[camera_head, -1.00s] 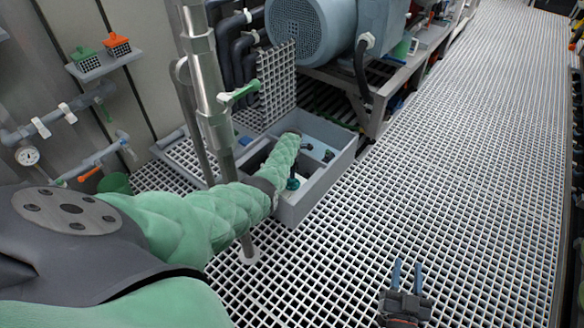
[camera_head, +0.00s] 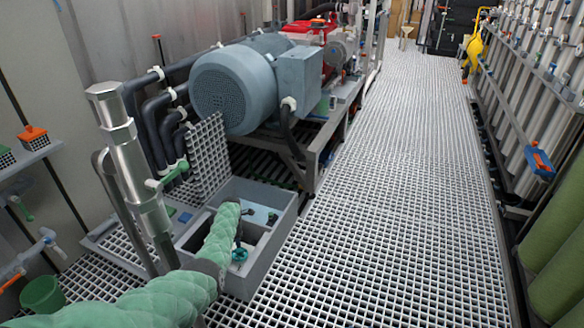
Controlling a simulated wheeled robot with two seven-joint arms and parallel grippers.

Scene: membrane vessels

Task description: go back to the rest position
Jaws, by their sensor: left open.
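My left arm, in a green padded sleeve, comes in from the lower left and reaches over the grey open box (camera_head: 266,262) set in the floor grating. My left gripper (camera_head: 239,240) is low inside the box, small and mostly hidden by the sleeve. It is open. A teal round part (camera_head: 239,254) sits right by it; I cannot tell whether they touch. My right gripper is out of view.
A steel post (camera_head: 132,165) with a green lever stands close to my left arm. A raised grating panel (camera_head: 207,158) leans behind the box, beside a blue-grey motor (camera_head: 235,88). The grating walkway (camera_head: 385,200) is clear. Green cylinders (camera_head: 560,270) stand at right.

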